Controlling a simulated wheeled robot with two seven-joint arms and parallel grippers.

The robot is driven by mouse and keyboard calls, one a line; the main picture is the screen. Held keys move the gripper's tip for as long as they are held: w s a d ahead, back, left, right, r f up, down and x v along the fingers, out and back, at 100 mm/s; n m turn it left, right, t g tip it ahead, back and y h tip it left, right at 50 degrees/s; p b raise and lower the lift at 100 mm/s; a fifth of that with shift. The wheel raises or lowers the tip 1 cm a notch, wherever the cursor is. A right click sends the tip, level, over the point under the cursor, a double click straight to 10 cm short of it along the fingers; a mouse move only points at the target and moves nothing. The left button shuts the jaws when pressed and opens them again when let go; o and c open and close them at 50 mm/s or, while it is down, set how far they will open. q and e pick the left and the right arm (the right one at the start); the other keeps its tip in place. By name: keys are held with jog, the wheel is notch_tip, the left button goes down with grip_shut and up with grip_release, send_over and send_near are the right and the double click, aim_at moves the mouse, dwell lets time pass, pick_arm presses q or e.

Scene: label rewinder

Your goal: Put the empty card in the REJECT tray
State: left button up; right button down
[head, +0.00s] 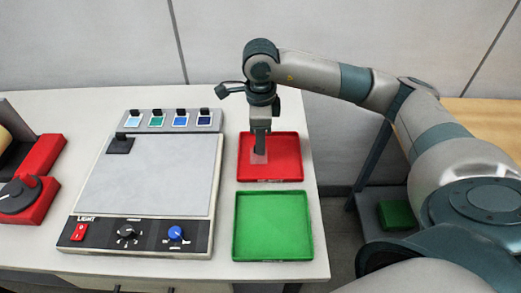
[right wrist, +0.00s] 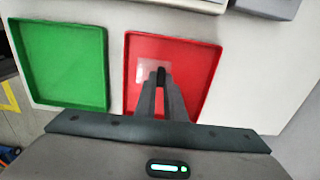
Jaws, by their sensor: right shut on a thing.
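A small clear card (head: 258,158) hangs from my right gripper (head: 260,149), over the red tray (head: 297,150). The right gripper is shut on the card's upper part and points down. In the right wrist view the card (right wrist: 147,71) shows as a pale see-through square at the fingertips, inside the outline of the red tray (right wrist: 205,85). I cannot tell whether the card touches the tray floor. No REJECT lettering is readable on the tray. My left gripper is not in view.
A green tray (head: 272,226) lies just in front of the red one. A light panel (head: 150,186) with a switch and knobs is to the left, with several colour swatches (head: 181,119) behind it. A red device (head: 28,198) stands at far left.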

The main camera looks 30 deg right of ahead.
notch_tip(320, 180, down, 3)
jog(key=shift+r+p, duration=0.1)
jog(key=shift+p, duration=0.6)
jog(key=shift+f, duration=0.45)
jog(key=shift+f, duration=0.15)
jog(key=c, duration=1.8)
grip_release()
jog(key=shift+c, duration=0.2)
